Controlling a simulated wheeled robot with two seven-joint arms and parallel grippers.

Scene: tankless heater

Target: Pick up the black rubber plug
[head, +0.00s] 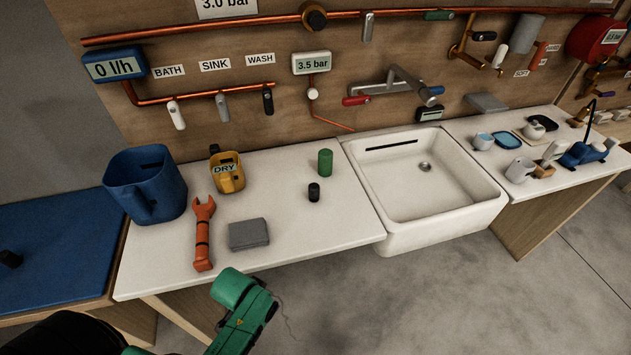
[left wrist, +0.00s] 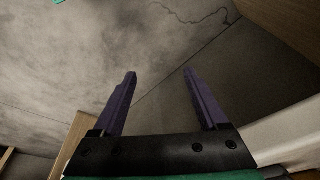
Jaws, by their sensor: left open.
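A small black cylinder (head: 314,192), which looks like the black rubber plug, stands upright on the white counter, left of the sink and just in front of a green cylinder (head: 325,162). Another small dark object (head: 10,259) lies on the blue surface at the far left; I cannot tell what it is. My left gripper (left wrist: 159,75) shows in the left wrist view, open and empty, its two purple fingers apart over bare floor. In the head view a green part of my arm is low in front of the counter, and the fingers cannot be made out. My right gripper is not in view.
A blue jug (head: 145,187), a yellow DRY container (head: 228,173), an orange wrench (head: 203,233) and a grey block (head: 249,234) stand or lie on the counter's left part. The white sink (head: 470,207) is to the right. The counter around the black cylinder is clear.

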